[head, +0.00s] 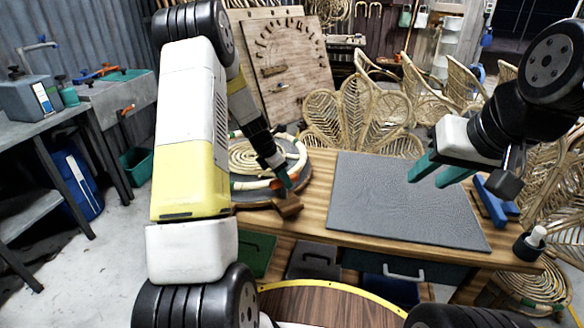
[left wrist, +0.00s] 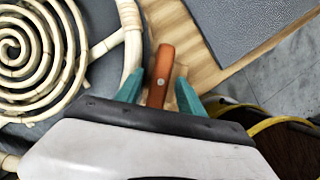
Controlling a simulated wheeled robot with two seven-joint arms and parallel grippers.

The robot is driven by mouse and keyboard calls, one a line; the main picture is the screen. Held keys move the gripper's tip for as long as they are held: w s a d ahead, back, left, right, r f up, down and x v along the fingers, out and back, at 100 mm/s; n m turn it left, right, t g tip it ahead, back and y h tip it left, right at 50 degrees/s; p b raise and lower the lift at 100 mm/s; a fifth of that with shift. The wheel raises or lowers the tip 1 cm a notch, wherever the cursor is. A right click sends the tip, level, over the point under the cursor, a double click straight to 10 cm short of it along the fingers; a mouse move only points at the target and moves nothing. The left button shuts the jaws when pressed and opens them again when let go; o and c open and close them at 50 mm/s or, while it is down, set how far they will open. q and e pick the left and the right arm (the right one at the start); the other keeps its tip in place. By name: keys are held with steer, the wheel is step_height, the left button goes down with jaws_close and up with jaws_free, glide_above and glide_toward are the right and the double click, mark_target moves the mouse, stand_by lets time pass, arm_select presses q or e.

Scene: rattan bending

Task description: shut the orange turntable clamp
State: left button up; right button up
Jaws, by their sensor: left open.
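The orange clamp lever (left wrist: 161,72) shows in the left wrist view beside the turntable's rattan ring, over a wooden block. My left gripper (left wrist: 158,92) is open, with its teal fingers on either side of the lever; contact cannot be told. In the head view the left gripper (head: 284,182) reaches down at the turntable's right front edge, near a brown wooden block (head: 287,205). The turntable (head: 262,198) carries a rattan spiral (head: 252,156) inside a pale ring. My right gripper (head: 436,176) is open and empty above the right part of the grey mat.
A grey mat (head: 400,205) covers much of the wooden table (head: 365,240). A blue tool (head: 497,203) and a black cup (head: 529,243) lie at the table's right side. Rattan chairs (head: 362,118) stand behind. A pegboard (head: 285,65) stands at the back.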

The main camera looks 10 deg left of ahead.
arm_select(q)
jaws_close()
steer(key=shift+m, duration=0.3)
steer(key=m+g+h, duration=0.1)
steer(key=m, duration=0.2)
steer(key=shift+w+a+m, duration=0.1)
steer(key=shift+w+m, duration=0.05)
steer(key=shift+m, duration=0.15)
steer(key=m+g, duration=0.2)
steer(key=m, duration=0.2)
steer(key=shift+w+m, duration=0.15)
steer(key=shift+m, duration=0.15)
steer(key=m+g, duration=0.1)
steer(key=m, duration=0.3)
steer(key=shift+w+m+g, duration=0.1)
steer(key=shift+m+g, duration=0.2)
steer(key=shift+g, duration=0.1)
steer(key=shift+m+g+y, duration=0.6)
steer(key=shift+m+g, duration=0.1)
steer(key=shift+m, duration=1.5)
steer(key=shift+w, duration=0.1)
